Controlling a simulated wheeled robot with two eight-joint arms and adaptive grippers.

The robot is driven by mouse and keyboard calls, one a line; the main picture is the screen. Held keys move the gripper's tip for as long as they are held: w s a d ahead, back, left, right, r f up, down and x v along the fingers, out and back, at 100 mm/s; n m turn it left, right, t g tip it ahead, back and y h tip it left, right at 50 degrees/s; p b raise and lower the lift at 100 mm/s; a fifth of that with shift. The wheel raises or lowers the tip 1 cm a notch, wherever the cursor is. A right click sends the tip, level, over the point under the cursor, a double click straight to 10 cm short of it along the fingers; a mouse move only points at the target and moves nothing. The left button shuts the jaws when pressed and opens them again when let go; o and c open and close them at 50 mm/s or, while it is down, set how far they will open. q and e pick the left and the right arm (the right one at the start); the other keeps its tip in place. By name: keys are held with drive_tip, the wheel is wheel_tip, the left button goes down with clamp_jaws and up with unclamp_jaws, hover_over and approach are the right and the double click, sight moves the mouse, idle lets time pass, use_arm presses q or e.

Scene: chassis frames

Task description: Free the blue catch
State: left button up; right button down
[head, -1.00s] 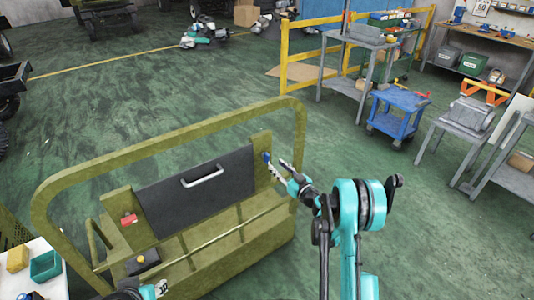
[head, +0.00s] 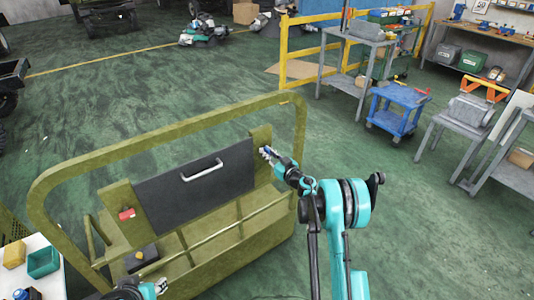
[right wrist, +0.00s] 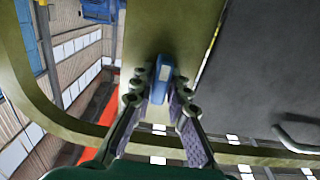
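The blue catch (right wrist: 161,72) sits on the olive post beside the dark panel (head: 195,188). In the right wrist view it lies between the fingertips of my right gripper, whose fingers are apart with small gaps beside the catch. In the head view my right gripper (head: 269,155) reaches the panel's right post and mostly hides the catch. A red catch (head: 127,214) is on the left post. The panel has a pale handle (head: 203,170) and stands upright in the olive frame (head: 160,146). My left gripper (head: 152,287) is at the lower left edge, its fingers unclear.
The frame's tubular rail arches around the panel. A white table (head: 38,280) with a yellow block (head: 14,254) and a green bin (head: 43,262) stands at lower left. A blue cart (head: 396,108) and grey benches stand at right.

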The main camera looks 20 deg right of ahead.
idle(0.4)
drive_tip(key=n+b, duration=0.1)
drive_tip(key=n, duration=0.3)
drive_tip(key=shift+a+f+n, duration=0.1)
drive_tip(key=shift+n, duration=0.2)
drive_tip(key=n+b, duration=0.1)
drive_tip(key=n, duration=0.3)
drive_tip(key=shift+n, duration=0.3)
drive_tip(key=n+b, duration=0.1)
drive_tip(key=n, duration=0.3)
drive_tip(key=shift+a+f+n, duration=0.1)
drive_tip(key=shift+n, duration=0.2)
drive_tip(key=shift+n+b, duration=0.45)
drive_tip(key=shift+n, duration=1.65)
drive_tip(key=c, duration=1.5)
unclamp_jaws()
drive_tip(key=shift+f, duration=0.1)
drive_tip(key=shift+c, duration=0.2)
